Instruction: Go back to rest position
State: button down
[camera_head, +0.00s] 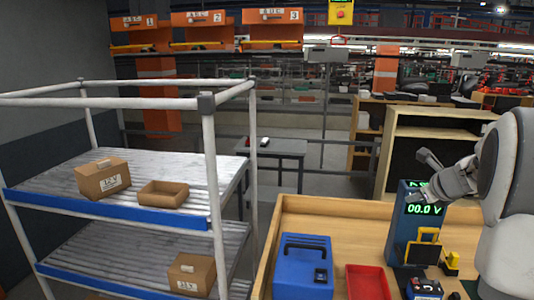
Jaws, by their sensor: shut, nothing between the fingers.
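My gripper (418,192) is at the right, at the end of my white and grey arm. It is shut and empty. It shows in front of the upper part of a blue instrument (405,222) with a green display reading 00.0 V. I cannot tell whether it touches the instrument. The fingertips are small and partly hard to make out.
A wooden workbench (290,212) holds a blue case (303,268), a red tray (368,283) and small yellow and black items. A slatted rack (215,170) at the left carries cardboard boxes (102,178). A grey table (285,147) and wooden shelving (440,120) stand behind.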

jog(key=s+a+r+n+g+y+b, duration=0.1)
jog(key=s+a+n, duration=0.6)
jog(key=a, duration=0.4)
jog(key=s+a+r+n+g+y+b, duration=0.1)
jog(key=s+a+n, duration=0.4)
jog(key=a+n, duration=0.45)
jog(key=s+a+f+n, duration=0.1)
jog(key=s+a+n, duration=0.1)
jog(key=s+n, duration=0.3)
jog(key=s+a+f+n+g+h+b, duration=0.1)
jog(key=s+a+f+n, duration=0.1)
jog(key=s+n, duration=0.3)
jog(key=s+a+f+n+g, duration=0.1)
jog(key=s+n, duration=0.4)
jog(key=s, duration=0.5)
jog(key=a+f, duration=0.1)
jog(key=a, duration=0.1)
jog(key=shift+a+f, duration=0.25)
jog(key=shift+a, duration=0.05)
jog(key=shift+w+d, duration=0.1)
jog(key=shift+d, duration=0.1)
